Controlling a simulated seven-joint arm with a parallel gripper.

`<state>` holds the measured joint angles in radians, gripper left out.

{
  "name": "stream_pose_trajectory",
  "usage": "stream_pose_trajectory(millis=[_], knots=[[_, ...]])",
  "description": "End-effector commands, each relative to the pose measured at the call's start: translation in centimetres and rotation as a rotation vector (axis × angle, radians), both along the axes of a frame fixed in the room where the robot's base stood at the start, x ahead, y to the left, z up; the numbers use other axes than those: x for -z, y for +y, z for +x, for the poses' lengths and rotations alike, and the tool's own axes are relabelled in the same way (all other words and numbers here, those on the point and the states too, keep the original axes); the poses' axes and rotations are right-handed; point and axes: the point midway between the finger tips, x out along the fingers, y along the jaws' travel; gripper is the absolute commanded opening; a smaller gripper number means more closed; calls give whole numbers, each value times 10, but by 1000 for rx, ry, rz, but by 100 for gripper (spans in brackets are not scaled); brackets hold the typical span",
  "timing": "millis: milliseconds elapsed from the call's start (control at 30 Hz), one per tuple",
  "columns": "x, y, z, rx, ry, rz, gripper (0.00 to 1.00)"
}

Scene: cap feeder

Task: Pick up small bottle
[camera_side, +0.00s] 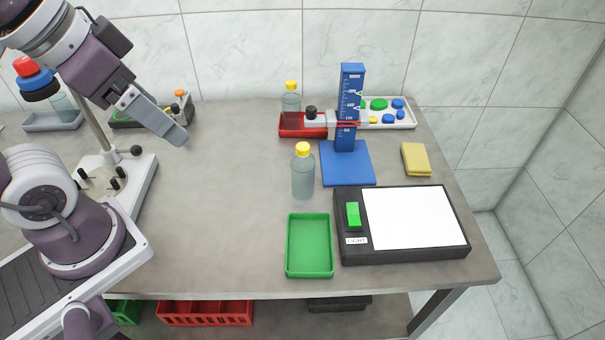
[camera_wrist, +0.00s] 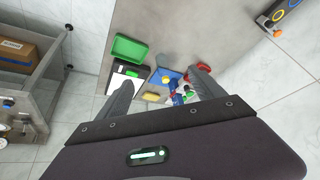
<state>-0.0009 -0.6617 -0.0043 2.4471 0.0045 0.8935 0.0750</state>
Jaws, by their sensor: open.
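A clear bottle with a yellow cap (camera_side: 303,178) stands upright on the table, just left of the blue stand. A second yellow-capped bottle (camera_side: 291,107) stands in the red tray at the back; it looks slightly smaller, but it is also farther away. My gripper (camera_side: 178,135) is open and empty, high at the left, well apart from both bottles. In the wrist view my gripper's fingers (camera_wrist: 164,76) are spread wide.
A green tray (camera_side: 289,245) and a black light panel (camera_side: 455,250) lie at the front. A blue stand (camera_side: 347,174) with a tall column, the red tray (camera_side: 288,131), a white tray of caps (camera_side: 402,123) and a yellow sponge (camera_side: 416,160) are behind. The table's left middle is clear.

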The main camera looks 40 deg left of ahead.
Motion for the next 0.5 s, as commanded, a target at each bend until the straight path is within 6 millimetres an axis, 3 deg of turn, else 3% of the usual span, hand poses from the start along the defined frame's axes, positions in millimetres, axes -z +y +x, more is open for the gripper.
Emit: stream_pose_trajectory(millis=[133, 233, 400, 500], knots=[[2, -1, 78, 277, 128, 131, 78], [27, -2, 139, 509, 215, 204, 78], [109, -8, 225, 901, 337, 272, 78], [159, -10, 252, 1073, 378, 283, 78]])
